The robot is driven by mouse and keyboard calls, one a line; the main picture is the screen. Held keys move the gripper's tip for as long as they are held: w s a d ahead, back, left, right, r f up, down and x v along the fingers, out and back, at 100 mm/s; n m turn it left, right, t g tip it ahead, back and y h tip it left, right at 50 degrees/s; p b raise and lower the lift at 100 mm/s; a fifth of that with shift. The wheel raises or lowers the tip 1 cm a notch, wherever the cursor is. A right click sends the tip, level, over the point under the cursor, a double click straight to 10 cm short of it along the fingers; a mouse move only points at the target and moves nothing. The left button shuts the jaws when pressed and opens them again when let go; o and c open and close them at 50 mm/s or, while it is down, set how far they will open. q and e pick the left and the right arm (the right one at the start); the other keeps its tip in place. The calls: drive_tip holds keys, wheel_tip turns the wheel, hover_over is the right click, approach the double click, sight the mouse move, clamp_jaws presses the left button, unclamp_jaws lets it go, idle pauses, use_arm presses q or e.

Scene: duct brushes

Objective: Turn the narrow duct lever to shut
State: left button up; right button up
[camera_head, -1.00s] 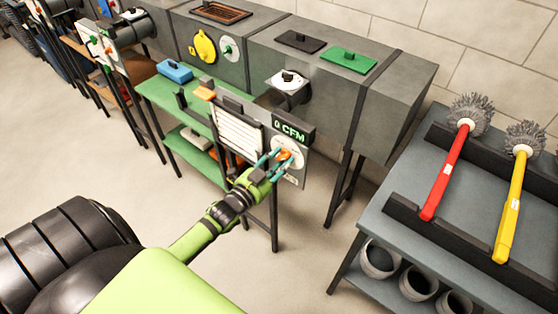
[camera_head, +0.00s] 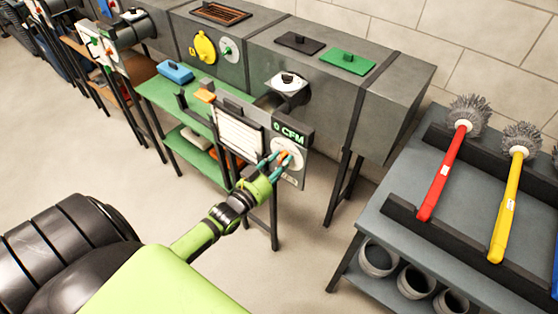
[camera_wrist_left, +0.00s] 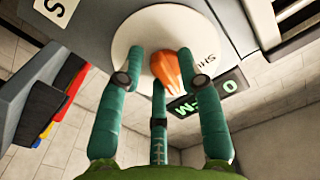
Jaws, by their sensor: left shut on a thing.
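The narrow duct lever is an orange handle (camera_head: 284,157) on a round white dial (camera_head: 292,147). The dial is on a grey panel below a display (camera_head: 290,133) reading 0 CFM in green. My left gripper (camera_head: 275,160) has its teal fingers around the lever. In the left wrist view the gripper (camera_wrist_left: 161,66) is shut on the orange lever (camera_wrist_left: 166,72), with fingers on both sides of it. The white dial (camera_wrist_left: 128,42) fills the space behind, and a partly hidden word starting "SH" is printed near its edge. My right gripper is not in view.
A white lined sheet (camera_head: 238,137) is on the panel left of the dial. A green bench (camera_head: 155,93) and grey duct (camera_head: 325,85) stand behind. A rack at right holds a red brush (camera_head: 445,175) and a yellow brush (camera_head: 508,205). Open floor lies between.

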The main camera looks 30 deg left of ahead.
use_arm(q)
drive_tip(key=n, duration=0.8)
drive_tip(key=n+p, duration=0.1)
drive_tip(key=n, duration=0.3)
drive_tip(key=shift+d+r, duration=0.3)
drive_tip(key=shift+r, duration=0.05)
idle(0.4)
drive_tip(key=o, duration=0.8)
drive_tip(key=s, duration=0.8)
drive_tip(key=s+a, duration=0.1)
drive_tip(key=s, duration=0.3)
